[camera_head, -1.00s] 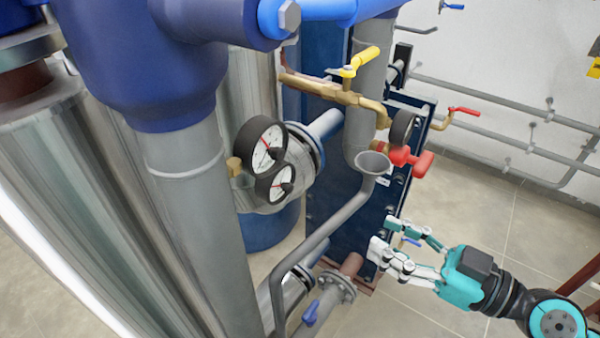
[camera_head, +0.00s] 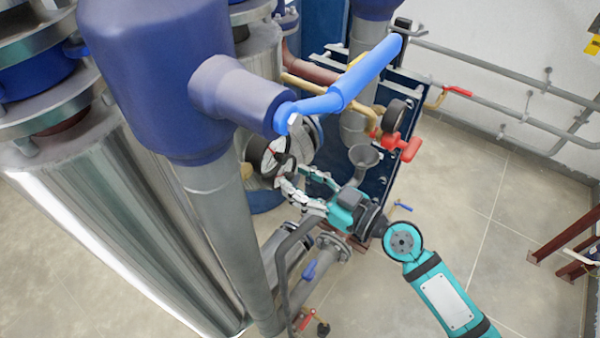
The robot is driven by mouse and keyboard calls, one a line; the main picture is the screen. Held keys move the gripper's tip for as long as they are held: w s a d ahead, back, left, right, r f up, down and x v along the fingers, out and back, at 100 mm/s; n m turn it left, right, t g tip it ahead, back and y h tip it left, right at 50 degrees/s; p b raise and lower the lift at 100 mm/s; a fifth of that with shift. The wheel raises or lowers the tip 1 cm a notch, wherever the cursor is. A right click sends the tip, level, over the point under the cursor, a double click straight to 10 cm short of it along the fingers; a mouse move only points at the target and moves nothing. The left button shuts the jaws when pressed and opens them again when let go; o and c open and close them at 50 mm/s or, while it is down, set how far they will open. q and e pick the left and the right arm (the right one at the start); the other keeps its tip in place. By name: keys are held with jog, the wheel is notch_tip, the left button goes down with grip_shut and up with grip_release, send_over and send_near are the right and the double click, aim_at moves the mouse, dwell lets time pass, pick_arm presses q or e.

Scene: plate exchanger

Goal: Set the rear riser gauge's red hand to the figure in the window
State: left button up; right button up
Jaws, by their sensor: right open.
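A third dark gauge (camera_head: 396,116) is seen edge-on near the red valve. I cannot tell which is the rear riser gauge, and I cannot read any hand or window figure. My right gripper (camera_head: 292,177) is open, its fingertips close to the smaller gauge; contact is unclear. My left gripper is out of view.
A thick blue pipe and grey riser (camera_head: 225,220) stand left of my gripper. A blue lever (camera_head: 350,82) passes above the gauges.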

jog(key=shift+w+a, duration=0.1)
jog(key=shift+c, duration=0.2)
grip_shut()
dwell(0.4)
jog(key=m, duration=0.3)
jog(key=shift+b, duration=0.4)
jog(key=m, duration=0.8)
jog(key=shift+r, duration=0.1)
jog(key=m+p, duration=0.1)
jog(key=m, duration=0.5)
jog(key=shift+m+p, duration=0.35)
jog(key=shift+m, duration=0.05)
